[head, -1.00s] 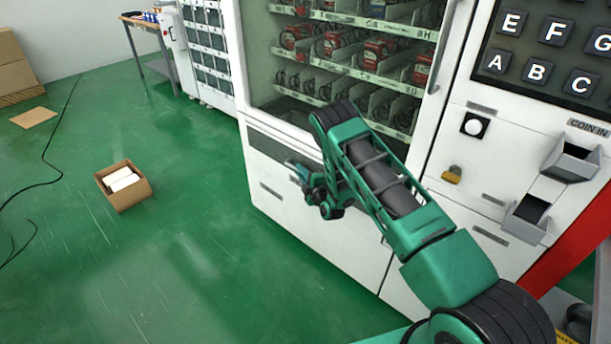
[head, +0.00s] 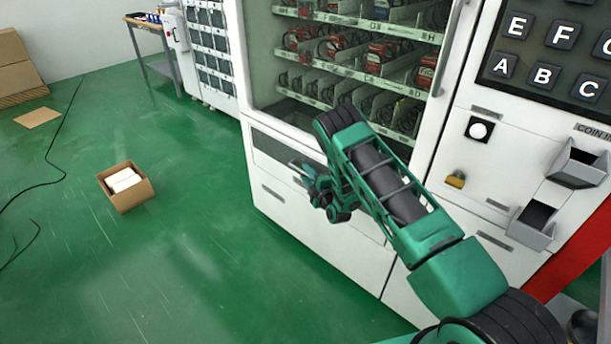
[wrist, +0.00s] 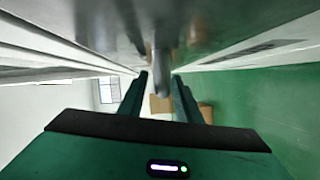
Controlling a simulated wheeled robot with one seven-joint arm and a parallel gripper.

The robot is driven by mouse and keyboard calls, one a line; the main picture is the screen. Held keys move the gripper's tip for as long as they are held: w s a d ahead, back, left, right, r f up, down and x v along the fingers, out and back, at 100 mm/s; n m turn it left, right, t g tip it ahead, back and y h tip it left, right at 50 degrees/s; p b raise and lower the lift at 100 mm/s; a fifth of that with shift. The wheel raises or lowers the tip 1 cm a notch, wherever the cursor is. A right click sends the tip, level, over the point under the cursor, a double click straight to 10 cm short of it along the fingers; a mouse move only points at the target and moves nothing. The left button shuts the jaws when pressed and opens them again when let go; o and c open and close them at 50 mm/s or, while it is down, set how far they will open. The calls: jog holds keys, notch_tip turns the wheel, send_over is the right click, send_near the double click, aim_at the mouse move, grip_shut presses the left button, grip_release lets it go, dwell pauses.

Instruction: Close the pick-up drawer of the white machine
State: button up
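The white machine (head: 330,245) stands right of centre in the head view. Its pick-up drawer (head: 272,149), a wide panel with a dark window, is low on the front below the glass. My arm hides the drawer's right part. The drawer looks nearly flush; I cannot tell if a small gap remains. My gripper (head: 305,172) is in front of the drawer, pointing left along the machine's front. The machine's front fills the top of that view, close by; contact cannot be told.
An open cardboard box (head: 125,186) stands on the green floor at left. A flat cardboard piece (head: 38,117) and black cables lie farther left. A second white machine (head: 209,60) and a small table (head: 150,45) are behind. The floor before the machine is clear.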

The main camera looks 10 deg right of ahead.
jog(key=f+v, duration=0.1)
jog(key=v, duration=0.8)
jog(key=shift+s+r, duration=0.3)
jog(key=shift+r, duration=0.1)
jog(key=shift+d, duration=0.15)
